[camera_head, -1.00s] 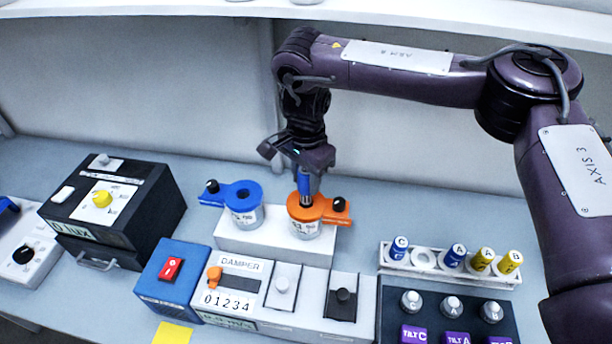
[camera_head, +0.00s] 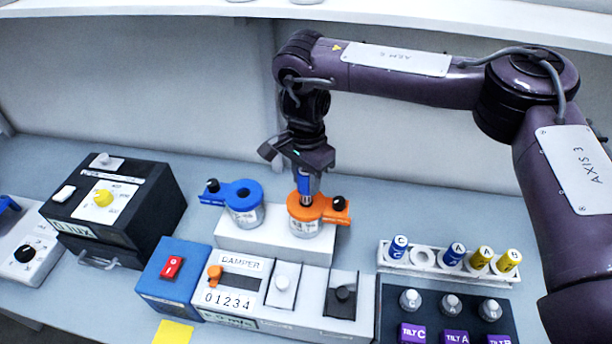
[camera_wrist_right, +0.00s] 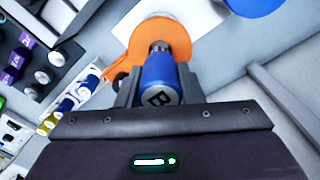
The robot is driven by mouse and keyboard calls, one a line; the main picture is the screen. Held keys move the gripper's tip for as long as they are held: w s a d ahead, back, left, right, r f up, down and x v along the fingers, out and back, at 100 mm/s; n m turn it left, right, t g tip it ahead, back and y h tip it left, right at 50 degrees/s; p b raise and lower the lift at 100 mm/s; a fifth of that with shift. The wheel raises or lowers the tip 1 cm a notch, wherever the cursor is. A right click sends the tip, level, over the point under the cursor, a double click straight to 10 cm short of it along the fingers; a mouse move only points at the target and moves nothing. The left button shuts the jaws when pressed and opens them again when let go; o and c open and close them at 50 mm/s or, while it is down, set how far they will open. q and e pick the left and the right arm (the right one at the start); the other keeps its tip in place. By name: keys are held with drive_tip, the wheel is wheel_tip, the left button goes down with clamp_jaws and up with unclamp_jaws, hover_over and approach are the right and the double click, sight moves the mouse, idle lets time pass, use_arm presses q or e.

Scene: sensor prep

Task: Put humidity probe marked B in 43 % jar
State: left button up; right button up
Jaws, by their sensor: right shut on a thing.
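The blue humidity probe marked B (camera_wrist_right: 160,80) is between the fingers of my right gripper (camera_head: 305,176), which is shut on it. The probe also shows in the head view (camera_head: 304,186), upright, with its lower end at the opening of the orange-lidded jar (camera_head: 309,212). The orange lid also shows in the wrist view (camera_wrist_right: 176,35) beneath the probe tip. I cannot tell how deep the tip is. The blue-lidded jar (camera_head: 242,204) stands to the left. The jar labels are too small to read. My left gripper is not in view.
Both jars stand on a white block (camera_head: 275,240). A white rack (camera_head: 437,268) at right holds blue probes C and A and yellow probes, with one empty hole. In front are the damper box (camera_head: 232,290), a blue switch box (camera_head: 172,272) and a black lux box (camera_head: 150,200).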

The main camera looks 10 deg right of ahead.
drive_tip(key=shift+f+b, duration=0.35)
drive_tip(key=shift+f, duration=0.85)
idle(2.0)
drive_tip(key=shift+f+b, duration=0.4)
drive_tip(key=shift+f, duration=0.45)
idle(1.2)
drive_tip(key=o, duration=1.3)
drive_tip(key=shift+o, duration=0.2)
drive_tip(key=shift+r, duration=0.15)
drive_tip(key=shift+r+p, duration=2)
drive_tip(key=shift+r, duration=0.6)
drive_tip(key=shift+r+p, duration=1.2)
drive_tip(key=shift+r, duration=0.1)
